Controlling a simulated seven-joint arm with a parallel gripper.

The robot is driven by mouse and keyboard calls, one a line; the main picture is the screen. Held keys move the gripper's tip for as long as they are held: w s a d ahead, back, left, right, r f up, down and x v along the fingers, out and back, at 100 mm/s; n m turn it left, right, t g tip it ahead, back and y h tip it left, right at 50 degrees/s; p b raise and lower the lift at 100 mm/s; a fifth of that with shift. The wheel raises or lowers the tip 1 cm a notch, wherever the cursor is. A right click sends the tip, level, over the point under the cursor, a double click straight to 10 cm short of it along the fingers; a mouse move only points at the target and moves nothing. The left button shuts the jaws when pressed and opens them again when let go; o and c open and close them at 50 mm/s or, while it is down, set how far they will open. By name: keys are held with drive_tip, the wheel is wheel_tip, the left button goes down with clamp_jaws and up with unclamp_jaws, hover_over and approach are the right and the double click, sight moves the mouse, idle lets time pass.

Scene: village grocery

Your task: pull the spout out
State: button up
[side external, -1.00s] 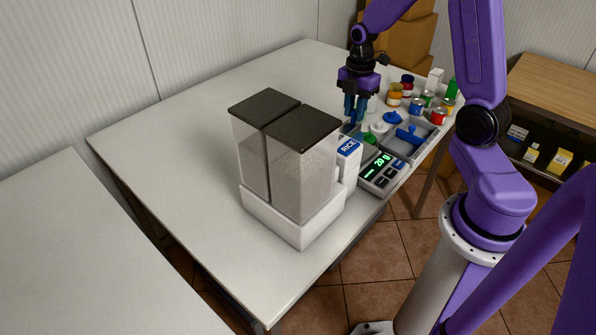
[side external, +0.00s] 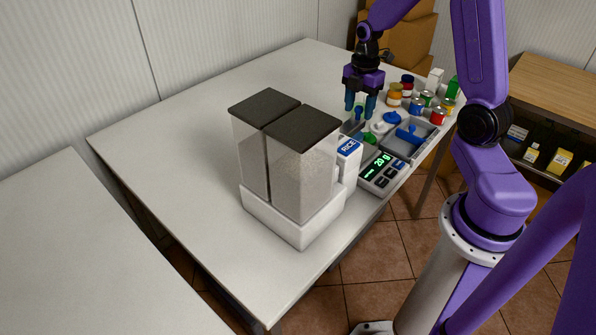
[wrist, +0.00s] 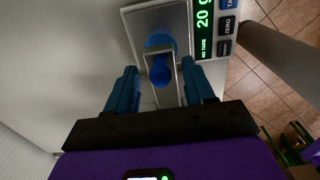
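A blue spout-like piece (wrist: 160,72) stands in a narrow pale frame by the plate of a scale in the wrist view. It shows as a small blue shape (side external: 358,113) below my fingers in the side view. My gripper (side external: 360,108) is open, with its two teal fingers apart. In the wrist view my gripper (wrist: 162,90) has one finger on each side of the blue piece, with gaps between. I cannot tell whether the fingertips reach down to its height. The scale (side external: 380,174) reads 20 g. Its plate is mostly hidden behind the dispenser in the side view.
A grey tray (side external: 425,150) with a blue piece, and several jars and cans (side external: 438,117), are to the right. The table's left part is clear.

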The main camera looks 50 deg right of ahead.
drive_tip(key=shift+r, duration=0.1)
drive_tip(key=shift+r, duration=3.4)
drive_tip(key=s+a+r+m, duration=0.1)
drive_tip(key=s+a+m, duration=0.1)
drive_tip(key=s+a, duration=0.65)
drive_tip(key=s+a+r+m, duration=0.15)
drive_tip(key=s+a, duration=0.45)
drive_tip(key=a, duration=0.6)
drive_tip(key=s+a+f+m, duration=0.1)
drive_tip(key=s+m, duration=0.1)
drive_tip(key=s, duration=0.6)
drive_tip(key=shift+a+f, duration=0.15)
drive_tip(key=shift+f, duration=0.05)
